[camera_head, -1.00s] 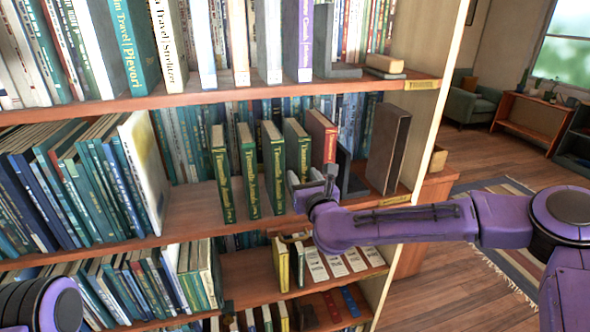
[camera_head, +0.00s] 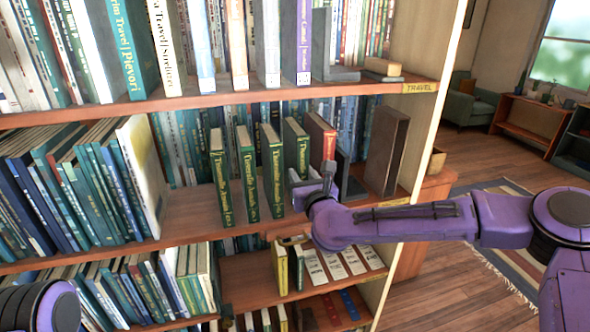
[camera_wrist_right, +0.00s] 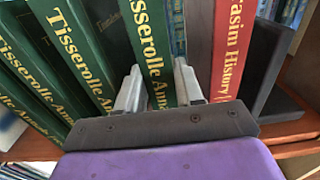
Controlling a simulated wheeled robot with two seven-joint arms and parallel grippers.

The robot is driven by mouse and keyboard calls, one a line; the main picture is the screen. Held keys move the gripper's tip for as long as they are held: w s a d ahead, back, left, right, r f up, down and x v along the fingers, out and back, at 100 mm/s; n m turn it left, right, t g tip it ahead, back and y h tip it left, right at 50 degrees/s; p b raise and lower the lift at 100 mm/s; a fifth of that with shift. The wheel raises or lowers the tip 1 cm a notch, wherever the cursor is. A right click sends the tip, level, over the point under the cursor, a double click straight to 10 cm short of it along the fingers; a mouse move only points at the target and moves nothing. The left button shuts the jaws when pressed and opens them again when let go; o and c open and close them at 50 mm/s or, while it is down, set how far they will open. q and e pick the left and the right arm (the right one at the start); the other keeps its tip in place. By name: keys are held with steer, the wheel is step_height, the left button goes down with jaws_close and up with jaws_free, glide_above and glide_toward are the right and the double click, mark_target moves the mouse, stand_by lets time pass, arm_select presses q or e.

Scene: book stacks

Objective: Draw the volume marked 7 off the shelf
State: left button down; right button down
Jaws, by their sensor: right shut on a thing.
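Several matching green volumes with gold lettering stand on the middle shelf; the leftmost (camera_head: 221,180) and its neighbours (camera_head: 247,175) (camera_head: 272,170) are upright and spaced apart. My right gripper (camera_head: 308,180) is at the rightmost green volume (camera_head: 296,145), with its fingers on either side of the lower spine. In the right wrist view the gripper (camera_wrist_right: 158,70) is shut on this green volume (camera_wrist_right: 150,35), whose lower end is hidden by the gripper. I cannot read a number 7 on any spine. My left gripper is out of view.
A red book (camera_head: 320,138) stands just right of the held volume; it also shows in the wrist view (camera_wrist_right: 232,45). Beyond it are a dark bookend (camera_wrist_right: 265,62) and a large brown volume (camera_head: 388,150). The upper shelf board (camera_head: 215,99) runs above.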

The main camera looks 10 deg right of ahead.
steer(key=s+b, duration=1.5)
steer(key=s, duration=0.3)
steer(key=shift+d+b, duration=0.35)
steer(key=shift+b, duration=0.05)
steer(key=shift+r, duration=0.1)
